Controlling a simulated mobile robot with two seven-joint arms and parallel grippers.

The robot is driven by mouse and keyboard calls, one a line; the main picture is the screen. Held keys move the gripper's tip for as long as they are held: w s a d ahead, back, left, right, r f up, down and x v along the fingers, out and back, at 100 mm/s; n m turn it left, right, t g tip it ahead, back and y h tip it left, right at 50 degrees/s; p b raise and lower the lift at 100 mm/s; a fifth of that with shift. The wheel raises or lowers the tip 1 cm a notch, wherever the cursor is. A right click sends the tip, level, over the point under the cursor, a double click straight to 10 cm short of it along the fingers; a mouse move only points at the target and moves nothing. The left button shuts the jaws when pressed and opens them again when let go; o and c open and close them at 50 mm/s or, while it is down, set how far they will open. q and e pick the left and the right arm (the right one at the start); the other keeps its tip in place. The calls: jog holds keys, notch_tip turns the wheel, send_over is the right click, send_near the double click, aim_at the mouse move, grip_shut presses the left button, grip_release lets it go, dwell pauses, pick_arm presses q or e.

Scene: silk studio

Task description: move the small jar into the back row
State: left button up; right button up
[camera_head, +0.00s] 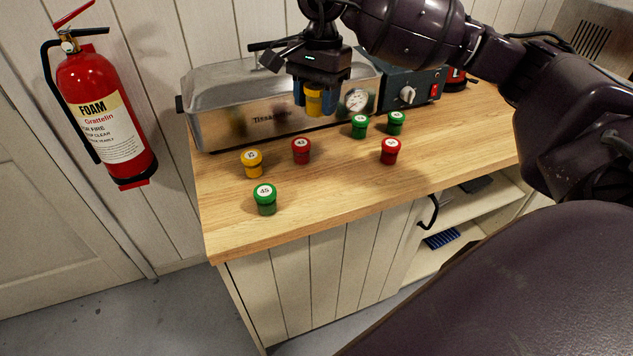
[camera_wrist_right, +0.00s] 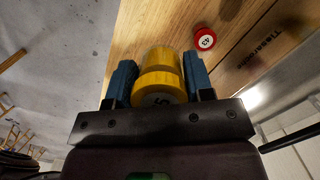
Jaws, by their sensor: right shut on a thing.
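My right gripper (camera_head: 314,98) is shut on a yellow jar (camera_head: 315,104), in front of the steel appliance. In the right wrist view the yellow jar (camera_wrist_right: 160,80) sits between the two blue fingers of the gripper (camera_wrist_right: 158,82). It seems to be above the counter. On the counter stand another yellow jar (camera_head: 252,164), a red jar (camera_head: 301,151), a second red jar (camera_head: 390,151), a green jar at the front (camera_head: 265,200), and two green jars farther back (camera_head: 360,126) (camera_head: 396,123). My left gripper is not in view.
The wooden counter (camera_head: 330,190) has bare room in its front middle. The steel appliance (camera_head: 230,112) and its control box (camera_head: 410,90) stand along the back. A red fire extinguisher (camera_head: 100,115) hangs on the wall at the left.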

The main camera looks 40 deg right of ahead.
aim_at(315, 189)
notch_tip(315, 189, down, 19)
jog(key=shift+f, duration=0.2)
dwell(0.4)
jog(key=shift+f, duration=0.2)
jog(key=o, duration=0.9)
jog(key=shift+o, duration=0.2)
jog(key=shift+r, duration=0.1)
notch_tip(315, 189, up, 12)
jog(key=d, duration=0.1)
jog(key=shift+w+d, duration=0.2)
jog(key=shift+w, duration=0.1)
